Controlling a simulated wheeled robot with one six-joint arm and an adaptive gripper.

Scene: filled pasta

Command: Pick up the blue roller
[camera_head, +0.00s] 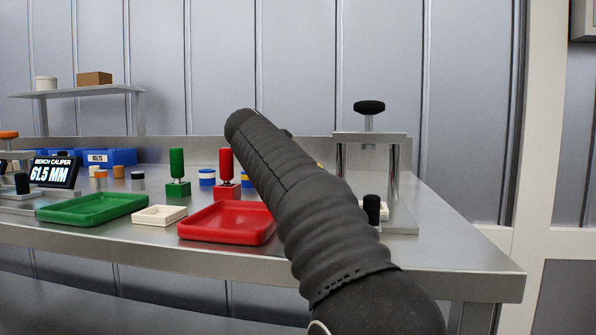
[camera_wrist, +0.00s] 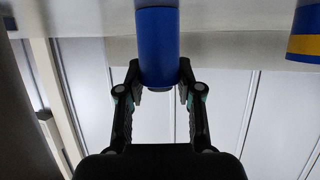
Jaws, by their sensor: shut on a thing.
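The blue roller (camera_wrist: 157,48) is a plain blue cylinder at the top middle of the wrist view. The black fingers of my gripper (camera_wrist: 159,82) are on either side of its lower end and shut on it. Its upper end runs out of the picture. Whether the roller touches a surface cannot be told. In the head view my dark arm crosses the middle of the bench, and I cannot make out my gripper or the held roller there.
A metal press frame (camera_head: 370,140) is at right. A blue-and-yellow cylinder (camera_wrist: 305,36) is near my gripper.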

